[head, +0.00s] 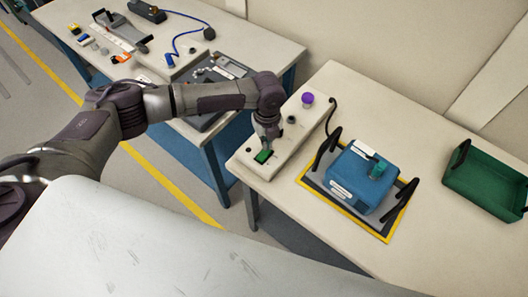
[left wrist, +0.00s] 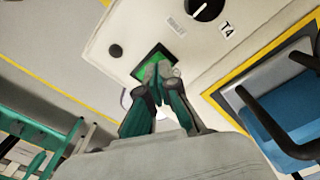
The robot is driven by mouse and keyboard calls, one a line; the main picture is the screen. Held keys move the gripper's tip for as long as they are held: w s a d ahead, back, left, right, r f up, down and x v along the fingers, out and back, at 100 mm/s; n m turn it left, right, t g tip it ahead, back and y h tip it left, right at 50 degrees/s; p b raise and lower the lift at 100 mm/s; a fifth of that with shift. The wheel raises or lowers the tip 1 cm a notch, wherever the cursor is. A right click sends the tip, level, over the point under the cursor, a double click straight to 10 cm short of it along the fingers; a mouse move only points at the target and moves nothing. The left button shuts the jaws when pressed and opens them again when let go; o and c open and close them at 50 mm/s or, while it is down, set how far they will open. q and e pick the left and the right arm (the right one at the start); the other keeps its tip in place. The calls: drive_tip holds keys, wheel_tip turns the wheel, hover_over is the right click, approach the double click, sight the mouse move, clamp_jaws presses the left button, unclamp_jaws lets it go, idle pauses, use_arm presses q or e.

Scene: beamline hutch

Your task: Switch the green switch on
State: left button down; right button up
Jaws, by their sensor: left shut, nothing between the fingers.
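The green switch (head: 262,156) is set into the near end of a long white control box on the right-hand table. It also shows in the left wrist view (left wrist: 146,62), partly hidden behind my fingertips. My left gripper (head: 267,146) points down at the switch and is shut with nothing between the fingers. In the left wrist view its fingertips (left wrist: 158,72) come together over the switch's lower right part. They look to be at or very near its surface; I cannot tell if they touch. I cannot read the switch's position. My right gripper is not in view.
The control box (head: 288,132) also carries a purple button (head: 307,99) and a black knob (head: 291,119). To its right stands a blue case (head: 350,182) on a yellow-edged tray with black handles. A green bin (head: 487,178) stands farther right. A cluttered table (head: 240,47) lies behind left.

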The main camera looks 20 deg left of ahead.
use_arm(q)
drive_tip(key=shift+f+b, duration=0.6)
drive_tip(key=shift+f, duration=0.6)
idle(0.3)
wheel_tip(320, 180, up, 7)
drive_tip(key=p, duration=0.7)
drive_tip(key=shift+r, duration=0.15)
idle(0.3)
